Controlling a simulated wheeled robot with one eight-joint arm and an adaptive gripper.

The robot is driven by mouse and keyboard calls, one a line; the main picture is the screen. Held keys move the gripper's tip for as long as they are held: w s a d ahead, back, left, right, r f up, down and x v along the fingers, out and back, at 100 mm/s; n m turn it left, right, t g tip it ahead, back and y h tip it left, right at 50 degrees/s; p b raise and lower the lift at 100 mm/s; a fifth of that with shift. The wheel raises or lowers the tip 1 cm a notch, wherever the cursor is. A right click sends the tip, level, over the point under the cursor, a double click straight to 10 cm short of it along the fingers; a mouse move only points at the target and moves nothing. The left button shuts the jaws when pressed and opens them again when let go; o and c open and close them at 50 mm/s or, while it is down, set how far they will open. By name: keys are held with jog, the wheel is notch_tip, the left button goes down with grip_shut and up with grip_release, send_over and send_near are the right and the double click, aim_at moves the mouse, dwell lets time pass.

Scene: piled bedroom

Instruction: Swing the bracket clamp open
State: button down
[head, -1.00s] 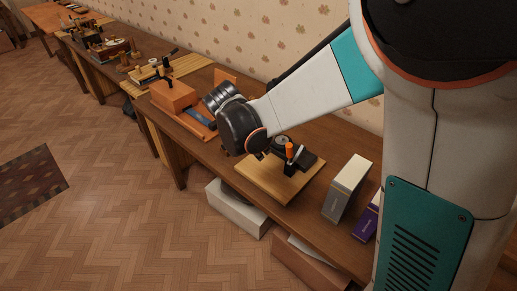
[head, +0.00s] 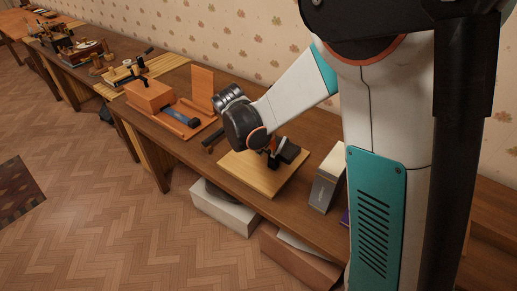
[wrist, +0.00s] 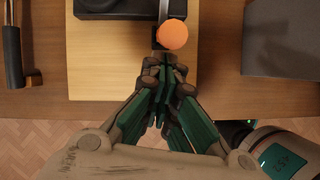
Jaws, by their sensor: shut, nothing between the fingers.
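The bracket clamp (head: 289,153) is a dark fixture with an orange-tipped handle, on a light wooden board (head: 262,180) on the bench. In the wrist view, the round orange tip (wrist: 172,36) is seen from above, with a thin metal bar beyond it and a black block (wrist: 130,8) at the top edge. My gripper (wrist: 167,78) is shut and empty, its fingertips just on the near side of the orange tip. I cannot tell whether they touch it. In the head view, my wrist partly hides the clamp, and the clamp's far parts are cut off in the wrist view.
A grey box (head: 327,180) stands right of the board. A hammer-like tool (wrist: 14,55) lies to its left. Farther left are an orange-brown block (head: 149,95) and an upright panel (head: 202,88). The bench's front edge is close to the board. A white box (head: 224,209) sits below.

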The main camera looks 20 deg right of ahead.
jog(key=shift+w+d+r, duration=0.55)
jog(key=shift+w+d, duration=0.05)
jog(key=shift+d, duration=0.2)
jog(key=s+a+f+p+v, duration=0.1)
jog(key=a+p+v, duration=0.1)
jog(key=v, duration=0.9)
jog(key=shift+a+r+p, duration=0.15)
jog(key=shift+a+p, duration=0.1)
jog(key=shift+p, duration=0.4)
